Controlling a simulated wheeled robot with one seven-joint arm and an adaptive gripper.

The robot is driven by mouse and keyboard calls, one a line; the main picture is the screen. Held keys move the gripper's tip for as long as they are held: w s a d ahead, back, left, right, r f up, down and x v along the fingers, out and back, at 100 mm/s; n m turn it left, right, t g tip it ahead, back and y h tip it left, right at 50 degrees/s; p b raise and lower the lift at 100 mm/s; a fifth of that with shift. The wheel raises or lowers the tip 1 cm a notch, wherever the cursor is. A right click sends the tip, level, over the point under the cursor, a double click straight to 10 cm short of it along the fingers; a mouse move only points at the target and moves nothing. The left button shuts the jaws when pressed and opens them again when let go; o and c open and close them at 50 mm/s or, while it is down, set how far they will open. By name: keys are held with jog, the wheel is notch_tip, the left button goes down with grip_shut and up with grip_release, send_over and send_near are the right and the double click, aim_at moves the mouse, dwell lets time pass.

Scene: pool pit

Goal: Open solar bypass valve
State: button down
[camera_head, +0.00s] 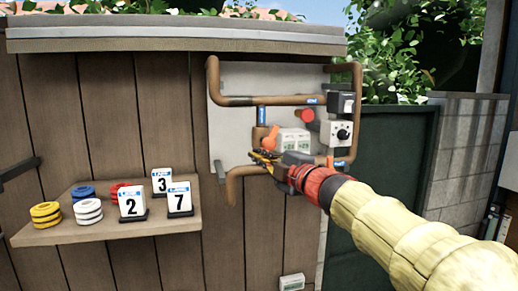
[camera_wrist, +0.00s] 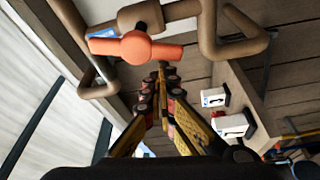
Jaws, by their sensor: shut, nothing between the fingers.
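Brown pipework (camera_head: 240,101) is mounted on a grey panel (camera_head: 228,140) on the wooden wall. An orange valve handle (camera_head: 270,138) sits on the pipework at the panel's lower middle. In the wrist view the handle (camera_wrist: 137,48) lies crosswise on its pipe, beside a blue label (camera_wrist: 103,34). A red knob (camera_head: 306,115) is farther right on the panel; the labels are too small to read. My gripper (camera_head: 262,157) is shut and empty just below the orange handle. In the wrist view its fingertips (camera_wrist: 161,73) meet just under the handle; I cannot tell whether they touch it.
A grey box with a black dial (camera_head: 343,133) and a white display unit (camera_head: 292,141) are beside the handle. Pipe bends surround my gripper. A wooden shelf (camera_head: 100,232) at left holds numbered cards (camera_head: 133,204) and coloured ring stacks (camera_head: 88,212).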

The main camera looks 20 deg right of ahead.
jog(key=shift+d+f+n+g+p, duration=0.3)
jog(key=shift+n, duration=0.5)
jog(key=shift+d+f, duration=0.1)
jog(key=shift+f, duration=0.05)
jog(key=shift+w, duration=0.1)
dwell(0.8)
jog(key=s, duration=0.9)
jog(key=shift+s+a+b, duration=0.3)
jog(key=shift+a+b, duration=0.05)
jog(key=shift+b, duration=0.05)
jog(key=shift+a, duration=0.1)
